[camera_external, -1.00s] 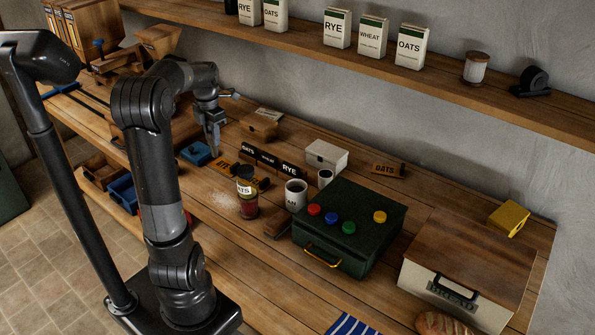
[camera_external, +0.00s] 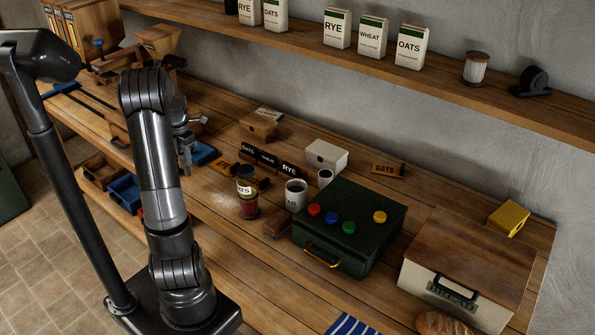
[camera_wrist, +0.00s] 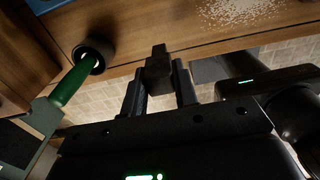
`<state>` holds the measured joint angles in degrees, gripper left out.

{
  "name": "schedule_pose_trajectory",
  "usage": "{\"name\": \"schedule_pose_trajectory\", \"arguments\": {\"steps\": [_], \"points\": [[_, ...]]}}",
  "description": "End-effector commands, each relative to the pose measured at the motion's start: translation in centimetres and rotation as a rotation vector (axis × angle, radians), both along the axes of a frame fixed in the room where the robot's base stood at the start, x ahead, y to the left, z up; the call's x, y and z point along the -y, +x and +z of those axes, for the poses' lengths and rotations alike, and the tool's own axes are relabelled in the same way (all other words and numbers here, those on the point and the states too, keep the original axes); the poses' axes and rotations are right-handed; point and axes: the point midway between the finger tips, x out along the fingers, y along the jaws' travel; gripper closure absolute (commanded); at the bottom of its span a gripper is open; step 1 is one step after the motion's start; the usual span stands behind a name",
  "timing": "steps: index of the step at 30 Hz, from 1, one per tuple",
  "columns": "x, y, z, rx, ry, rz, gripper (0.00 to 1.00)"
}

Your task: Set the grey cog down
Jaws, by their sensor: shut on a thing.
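In the wrist view my gripper (camera_wrist: 158,82) is shut on a small dark piece (camera_wrist: 158,66), which I take for the grey cog. It is seen nearly edge-on, with a stub at its top, and its teeth cannot be made out. It appears held beyond the bench's front edge, with the tiled floor behind it. In the external view the cog is too small and dark to tell.
A green-handled tool with a black end (camera_wrist: 94,52) lies left of my gripper in the wrist view. White powder (camera_wrist: 240,10) is spread on the bench. A jar (camera_external: 247,200), mugs (camera_external: 296,194) and a green case (camera_external: 350,220) stand to the right. Open drawers (camera_external: 124,190) jut out below.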

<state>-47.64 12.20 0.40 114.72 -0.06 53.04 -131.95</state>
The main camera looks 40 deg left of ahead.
Motion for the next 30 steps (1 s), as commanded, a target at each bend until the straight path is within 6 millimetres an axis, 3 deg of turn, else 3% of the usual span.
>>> {"name": "schedule_pose_trajectory", "arguments": {"steps": [5, 10, 16, 27, 28, 30], "points": [[-1.9, -0.5, -1.1, 0.0, 0.001, 0.001, 0.95], [-2.0, -0.6, -2.3, -0.002, -0.001, -0.001, 0.95], [-2.0, -0.6, -5.0, -0.001, -0.001, 0.0, 0.95], [-1.9, -0.5, -5.5, 0.0, 0.0, -0.001, 0.95], [-2.0, -0.5, -5.5, 0.0, 0.0, -0.001, 0.72], [-2.0, -0.5, -5.5, 0.0, 0.0, -0.001, 0.66]]}}
